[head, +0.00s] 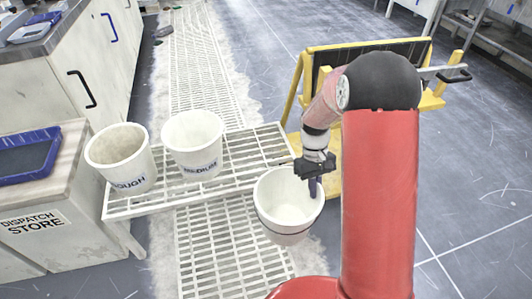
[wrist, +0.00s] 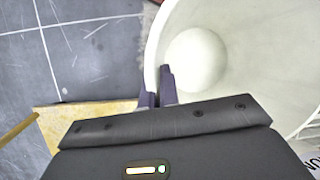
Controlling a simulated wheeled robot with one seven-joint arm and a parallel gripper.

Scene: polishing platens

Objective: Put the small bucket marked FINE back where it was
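A white bucket (head: 287,208) hangs in front of the right end of a slatted white rack (head: 245,150). Its label does not show, so I cannot read FINE on it. My gripper (head: 315,170) is shut on its rim, on the far right side. In the wrist view the dark fingers (wrist: 158,88) pinch the wall of the bucket (wrist: 235,60), which looks empty. A bucket marked ROUGH (head: 128,168) and one marked MEDIUM (head: 195,150) stand upright on the rack, left and middle. The rack's right part is bare apart from the held bucket overlapping its edge.
A yellow frame (head: 292,90) stands behind my arm on the right. A cabinet marked DISPATCH STORE (head: 35,245) with a blue tray (head: 28,158) is at the left. White floor grating (head: 225,265) runs under the rack. The grey floor at right is open.

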